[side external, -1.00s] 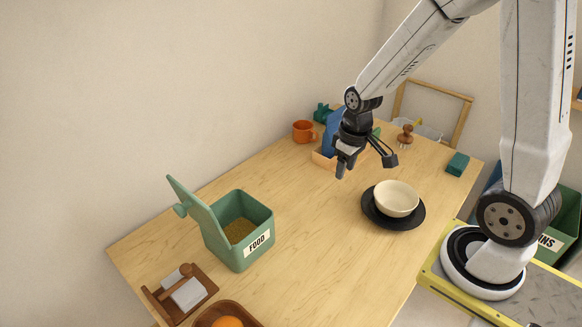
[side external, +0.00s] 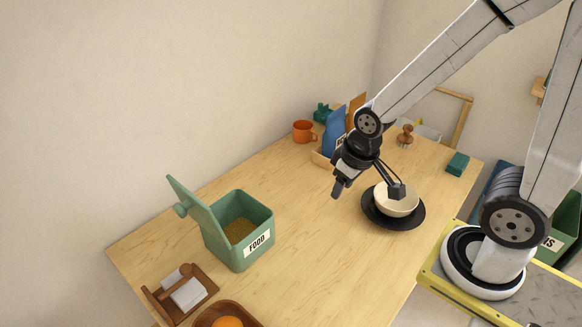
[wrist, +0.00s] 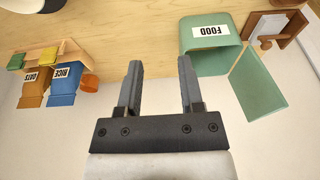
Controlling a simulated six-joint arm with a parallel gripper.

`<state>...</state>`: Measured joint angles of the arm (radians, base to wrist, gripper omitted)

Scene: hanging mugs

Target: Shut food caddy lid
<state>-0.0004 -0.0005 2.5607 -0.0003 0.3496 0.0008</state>
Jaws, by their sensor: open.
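The green food caddy (side external: 226,249) stands on the table at the left in the side view, with a white FOOD label on its front. Its lid (side external: 193,208) is open and tilts up and back on the left side. Brown contents show inside. In the wrist view the caddy (wrist: 208,57) is upside down at the upper right, its lid (wrist: 258,80) swung out from it. My gripper (side external: 367,190) is open and empty above the table, right of the caddy and apart from it. Its two fingers (wrist: 160,78) show spread in the wrist view.
A cream bowl (side external: 389,204) on a black plate (side external: 408,223) is close to my gripper. An orange mug (side external: 302,132) and a wooden box with packets (side external: 334,133) are at the back. A wooden tray (side external: 206,283) and a fruit bowl (side external: 246,316) lie in front. The table between gripper and caddy is clear.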

